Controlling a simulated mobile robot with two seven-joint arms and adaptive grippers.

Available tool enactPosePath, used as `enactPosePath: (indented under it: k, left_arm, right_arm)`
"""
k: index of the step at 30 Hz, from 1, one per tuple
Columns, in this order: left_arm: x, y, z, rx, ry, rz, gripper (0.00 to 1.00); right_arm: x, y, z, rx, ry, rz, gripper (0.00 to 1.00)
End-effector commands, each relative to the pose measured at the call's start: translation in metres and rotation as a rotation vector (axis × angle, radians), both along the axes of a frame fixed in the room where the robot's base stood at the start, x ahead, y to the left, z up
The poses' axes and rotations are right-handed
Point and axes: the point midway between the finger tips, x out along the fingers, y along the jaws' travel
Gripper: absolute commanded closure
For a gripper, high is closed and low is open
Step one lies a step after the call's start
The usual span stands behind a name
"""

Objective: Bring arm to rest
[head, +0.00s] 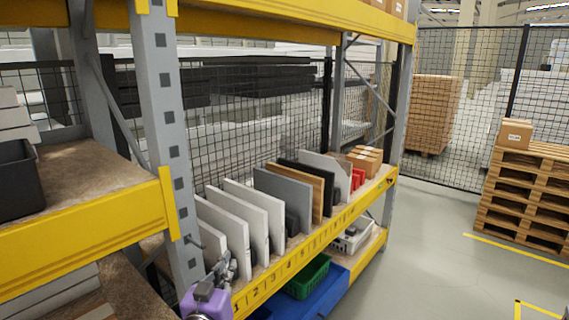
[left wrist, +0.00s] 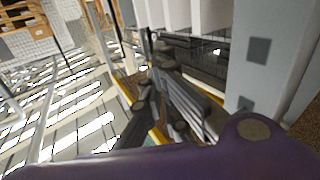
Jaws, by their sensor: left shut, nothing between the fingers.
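My left gripper (head: 226,266) is at the bottom of the head view, with its purple wrist below it. It is shut and holds nothing. It is in front of the yellow beam of the shelf (head: 290,266), beside the grey rack upright (head: 165,125). In the left wrist view the dark gripper (left wrist: 160,75) is in the middle, with the purple wrist across the bottom. I cannot tell from the frames whether the gripper touches the beam or the upright. My right gripper is in neither view.
Several upright panels (head: 283,195) in white, grey, brown and black stand on the shelf behind the gripper. Below are a green crate (head: 308,278) and a blue bin (head: 340,285). Stacked pallets (head: 525,200) stand at the right. The floor (head: 430,245) between is clear.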

Motion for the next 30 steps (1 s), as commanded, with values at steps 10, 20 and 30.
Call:
enactPosePath:
  k: [10, 20, 30]
  left_arm:
    - [-0.173, 0.029, -0.211, 0.133, 0.422, 0.043, 1.0]
    - [-0.353, 0.047, -0.318, 0.133, 0.733, 0.077, 1.0]
    - [-0.394, 0.055, -0.334, 0.132, 0.8, 0.094, 1.0]
  right_arm:
    - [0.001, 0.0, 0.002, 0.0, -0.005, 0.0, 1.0]
    - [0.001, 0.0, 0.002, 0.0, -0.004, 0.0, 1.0]
    - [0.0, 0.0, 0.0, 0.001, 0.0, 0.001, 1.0]
